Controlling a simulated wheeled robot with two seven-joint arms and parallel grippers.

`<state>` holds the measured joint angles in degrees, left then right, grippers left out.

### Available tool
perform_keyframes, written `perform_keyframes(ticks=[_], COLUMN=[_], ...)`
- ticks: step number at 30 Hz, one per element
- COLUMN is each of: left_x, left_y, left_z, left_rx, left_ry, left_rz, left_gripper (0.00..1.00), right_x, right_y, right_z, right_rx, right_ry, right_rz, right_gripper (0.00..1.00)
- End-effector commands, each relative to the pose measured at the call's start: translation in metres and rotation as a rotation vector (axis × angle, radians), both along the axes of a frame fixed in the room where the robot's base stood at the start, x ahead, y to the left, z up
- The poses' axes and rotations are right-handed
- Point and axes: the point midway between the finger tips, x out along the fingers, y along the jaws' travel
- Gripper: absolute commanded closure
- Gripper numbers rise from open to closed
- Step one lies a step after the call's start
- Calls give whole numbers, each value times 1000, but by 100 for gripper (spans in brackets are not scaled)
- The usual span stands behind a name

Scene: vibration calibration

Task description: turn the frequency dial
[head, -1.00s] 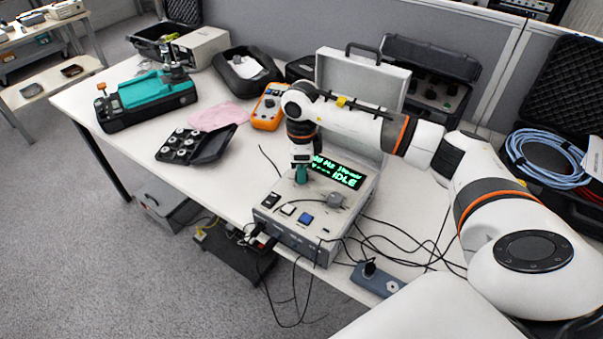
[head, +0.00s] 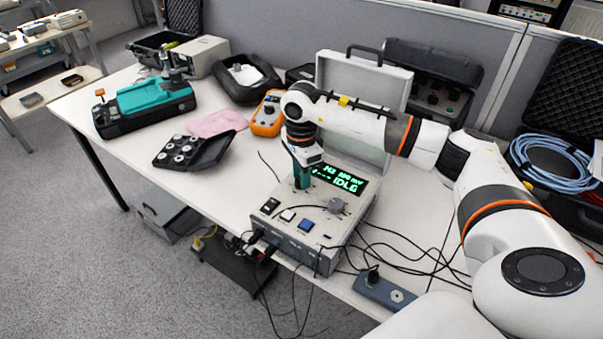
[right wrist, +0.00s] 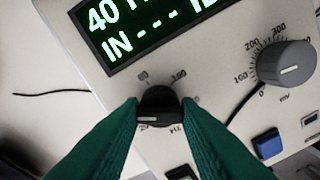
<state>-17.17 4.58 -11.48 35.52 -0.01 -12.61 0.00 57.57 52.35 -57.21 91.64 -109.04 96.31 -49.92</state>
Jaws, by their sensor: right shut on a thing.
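The calibrator box (head: 290,240) stands on the white table with its case lid raised behind it. Its lit green display (head: 340,180) reads IDLE in the head view; the right wrist view shows "40" on the display (right wrist: 140,32). My right gripper (head: 302,184) points down at the panel left of the display. In the right wrist view its green fingers are shut on the small black frequency dial (right wrist: 160,108), one on each side. The dial's white mark points left. In the head view the fingers hide this dial. My left gripper is not in view.
A larger grey knob (right wrist: 287,63) with a numbered scale sits right of the dial, with a blue button (right wrist: 267,143) below it. Black cables (head: 410,262) and a power strip (head: 384,291) lie right of the box. An orange meter (head: 268,115) stands behind.

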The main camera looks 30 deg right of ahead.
Motion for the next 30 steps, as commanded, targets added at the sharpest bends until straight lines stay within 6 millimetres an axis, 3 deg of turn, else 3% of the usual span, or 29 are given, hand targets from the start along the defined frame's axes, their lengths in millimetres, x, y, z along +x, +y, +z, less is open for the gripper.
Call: perform_keyframes(ticks=[7,8,12,23,30], left_x=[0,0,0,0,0], left_y=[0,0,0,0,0], left_z=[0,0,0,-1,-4], left_rx=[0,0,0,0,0], left_ry=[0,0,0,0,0], left_rz=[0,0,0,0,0], left_gripper=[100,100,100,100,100], right_x=[1,1,0,1,1], right_y=[0,0,0,0,0], right_z=[1,1,1,6,50], right_rx=[1,1,1,1,0], right_ry=[-3,-3,-2,-3,-7], right_rz=[-1,-1,-1,-1,0], right_gripper=[94,69,49,49,49])
